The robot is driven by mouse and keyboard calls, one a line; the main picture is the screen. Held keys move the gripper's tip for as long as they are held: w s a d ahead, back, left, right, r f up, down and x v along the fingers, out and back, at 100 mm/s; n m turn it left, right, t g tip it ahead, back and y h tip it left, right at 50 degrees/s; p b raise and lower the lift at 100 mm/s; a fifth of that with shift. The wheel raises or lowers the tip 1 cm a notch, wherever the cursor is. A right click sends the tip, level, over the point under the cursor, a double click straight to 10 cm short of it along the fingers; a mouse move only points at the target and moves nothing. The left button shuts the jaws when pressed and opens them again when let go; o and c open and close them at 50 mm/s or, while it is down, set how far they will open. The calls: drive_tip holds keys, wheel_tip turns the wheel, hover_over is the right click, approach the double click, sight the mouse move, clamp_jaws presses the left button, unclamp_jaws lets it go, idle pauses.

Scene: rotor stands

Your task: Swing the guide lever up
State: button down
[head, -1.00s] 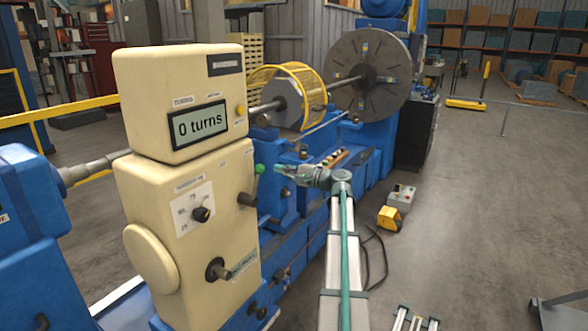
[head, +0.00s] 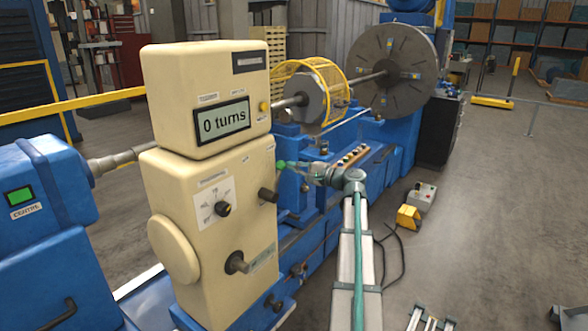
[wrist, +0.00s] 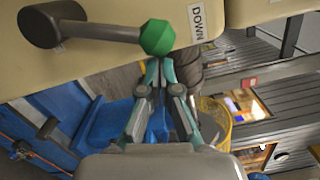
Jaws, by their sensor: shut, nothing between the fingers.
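The guide lever has a green knob (head: 281,164) and a dark hub (head: 266,194) on the right side of the cream housing (head: 205,240). In the wrist view the lever's grey rod (wrist: 100,31) runs from the round hub to the faceted green knob (wrist: 157,37), beside a DOWN label (wrist: 200,22). My gripper (head: 289,166) is at the knob in the head view. In the wrist view its shut, empty fingertips (wrist: 160,68) are just below the knob in the picture. I cannot tell whether they touch it.
The display (head: 222,120) reads 0 turns. The blue machine bed (head: 310,255) runs behind my arm. A yellow cage (head: 330,80) and a large slotted disc (head: 395,65) stand farther back. The floor at the right is mostly open.

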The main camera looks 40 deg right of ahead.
sight(280, 168)
drive_tip(key=a+n+b, duration=0.2)
drive_tip(key=b, duration=0.1)
drive_tip(key=s+a+r+n+b, duration=0.1)
drive_tip(key=a+n+b, duration=0.1)
drive_tip(key=n+b, duration=0.1)
drive_tip(key=s+a+r+n+b, duration=0.1)
drive_tip(key=a+n+b, duration=0.1)
drive_tip(key=b, duration=0.3)
drive_tip(key=shift+a+r+g, duration=0.1)
drive_tip(key=shift+a+g, duration=0.2)
drive_tip(key=shift+a, duration=0.25)
drive_tip(key=shift+s+a+r+n+b, duration=0.1)
drive_tip(key=shift+s+a+n+b, duration=0.05)
drive_tip(key=shift+a+n+b, duration=0.4)
drive_tip(key=shift+s+a+n+b, duration=0.15)
drive_tip(key=shift+a+n+b, duration=0.15)
drive_tip(key=shift+a, duration=0.45)
drive_tip(key=shift+a, duration=0.1)
